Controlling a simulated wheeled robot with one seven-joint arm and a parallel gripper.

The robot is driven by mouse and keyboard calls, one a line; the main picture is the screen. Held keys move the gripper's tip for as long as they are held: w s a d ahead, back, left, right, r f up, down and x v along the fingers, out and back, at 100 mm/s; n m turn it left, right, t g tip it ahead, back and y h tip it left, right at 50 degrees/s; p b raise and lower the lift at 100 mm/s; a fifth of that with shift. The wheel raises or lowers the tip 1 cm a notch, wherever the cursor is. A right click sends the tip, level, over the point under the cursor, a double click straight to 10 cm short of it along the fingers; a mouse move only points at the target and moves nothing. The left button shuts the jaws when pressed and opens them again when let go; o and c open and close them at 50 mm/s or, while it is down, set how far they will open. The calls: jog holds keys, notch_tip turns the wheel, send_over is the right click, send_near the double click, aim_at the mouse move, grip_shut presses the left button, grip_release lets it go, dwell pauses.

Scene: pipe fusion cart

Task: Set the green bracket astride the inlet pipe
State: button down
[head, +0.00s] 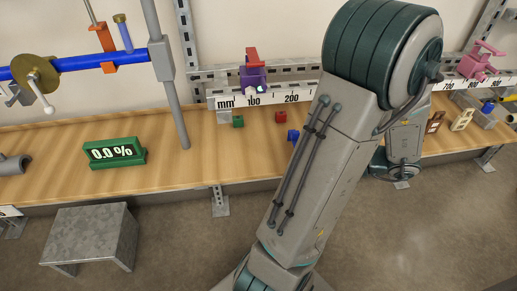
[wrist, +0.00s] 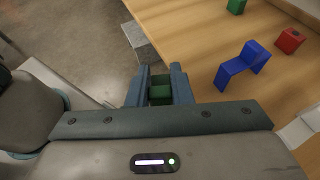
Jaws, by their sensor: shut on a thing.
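In the wrist view, my gripper (wrist: 160,88) is shut on a green piece (wrist: 160,93), taken as the green bracket. It sits between the two blue-grey fingers, and most of its shape is hidden. Grey floor lies beyond it, with the bench edge to the right. My gripper is out of sight in the head view. A blue pipe (head: 75,63) runs across the upper left of the head view, with an orange bracket (head: 106,50) on it. No label marks it as the inlet pipe, so I cannot tell for sure.
A grey post (head: 168,80) and brass disc (head: 36,75) stand by the pipe. On the bench are a green 0.0 % display (head: 115,152), small green (head: 238,121) and red (head: 281,117) blocks, and a blue bent piece (wrist: 243,65). A grey metal stool (head: 95,235) stands in front.

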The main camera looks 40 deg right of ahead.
jog(key=w, duration=0.4)
jog(key=w+a, duration=0.1)
jog(key=w, duration=0.4)
jog(key=w+a+b, duration=0.1)
jog(key=w, duration=0.4)
jog(key=shift+a, duration=0.1)
jog(key=w, duration=0.3)
jog(key=shift+w+a+f, duration=0.1)
jog(key=shift+a+f, duration=0.2)
jog(key=shift+f, duration=0.1)
jog(key=shift+w+f, duration=0.15)
jog(key=shift+w, duration=0.05)
jog(key=shift+f, duration=0.2)
jog(key=c, duration=1.3)
grip_release()
jog(key=shift+f+b, duration=0.1)
jog(key=shift+b, duration=0.4)
